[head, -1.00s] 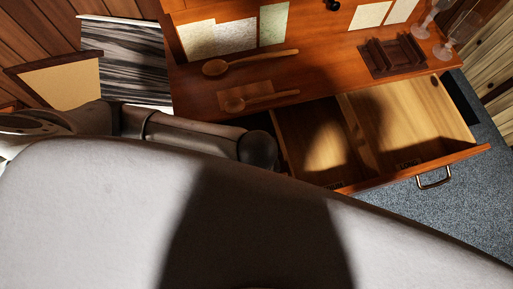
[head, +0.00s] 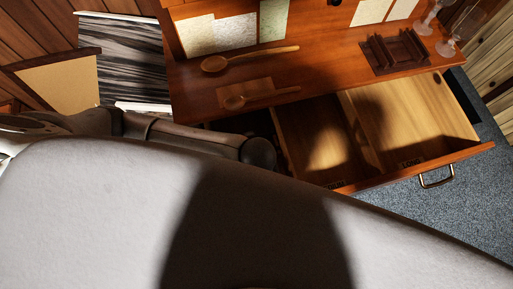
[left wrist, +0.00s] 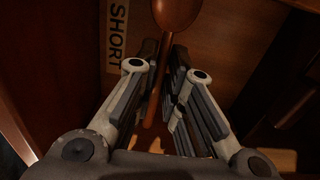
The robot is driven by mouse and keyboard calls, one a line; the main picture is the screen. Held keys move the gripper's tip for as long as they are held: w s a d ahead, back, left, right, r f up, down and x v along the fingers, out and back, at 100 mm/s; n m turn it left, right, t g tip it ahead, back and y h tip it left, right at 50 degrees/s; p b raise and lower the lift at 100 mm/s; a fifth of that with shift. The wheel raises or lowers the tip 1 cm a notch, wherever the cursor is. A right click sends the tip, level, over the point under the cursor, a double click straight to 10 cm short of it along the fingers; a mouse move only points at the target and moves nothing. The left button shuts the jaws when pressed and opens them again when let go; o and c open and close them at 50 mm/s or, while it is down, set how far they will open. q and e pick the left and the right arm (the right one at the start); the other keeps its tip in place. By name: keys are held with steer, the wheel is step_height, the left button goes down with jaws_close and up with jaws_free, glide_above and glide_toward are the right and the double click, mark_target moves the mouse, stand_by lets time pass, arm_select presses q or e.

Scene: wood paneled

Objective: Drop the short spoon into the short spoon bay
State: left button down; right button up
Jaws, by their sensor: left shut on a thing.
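In the left wrist view my left gripper (left wrist: 158,90) is shut on the handle of a wooden spoon, the short spoon (left wrist: 176,14). Its bowl points to the top of the picture. A label reading SHORT (left wrist: 117,38) shows on wood just left of the spoon; I cannot tell the gap between them. In the head view the left compartment, the short spoon bay (head: 298,115), lies in the open drawer, partly in shadow. My left gripper and its spoon are hidden there, behind my own body and arm. My right gripper is in neither view.
A divider (head: 360,134) separates the bay from the wider right compartment (head: 420,120). A dark rack (head: 395,52) and glasses (head: 447,46) stand at the right.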

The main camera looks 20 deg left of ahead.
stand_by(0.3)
arm_select(q)
steer(key=c, duration=1.4)
jaws_free()
steer(key=shift+c, duration=0.2)
step_height(320, 180, up, 12)
